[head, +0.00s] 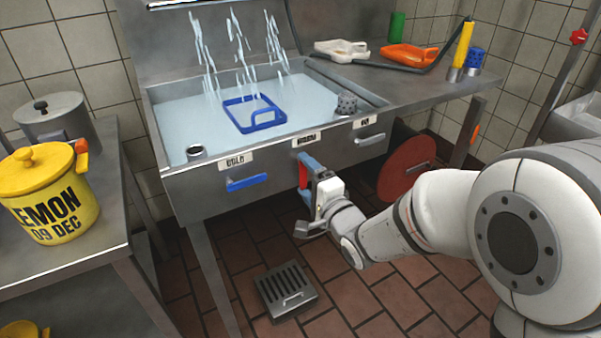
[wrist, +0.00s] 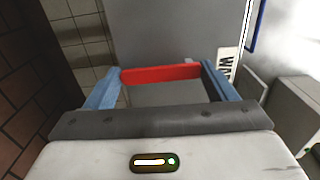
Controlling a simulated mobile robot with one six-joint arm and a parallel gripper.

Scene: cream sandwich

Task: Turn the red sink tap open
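The red tap handle (head: 303,174) is on the sink's front panel below the middle label and points downward. A blue handle (head: 247,183) under the "COLD" label and a grey handle (head: 370,139) at the right both lie roughly level. My gripper (head: 311,182) is at the red handle, with its blue fingers wide apart. In the wrist view the red handle (wrist: 160,73) spans the gap between the two fingertips, one near each end. I cannot tell whether either finger touches it.
The sink (head: 158,135) is full of water with jets spraying up, and a blue basket (head: 262,124) sits in it. A yellow pot (head: 48,200) stands on the left counter. A floor drain (head: 286,290) lies below; a red disc (head: 405,168) stands under the sink.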

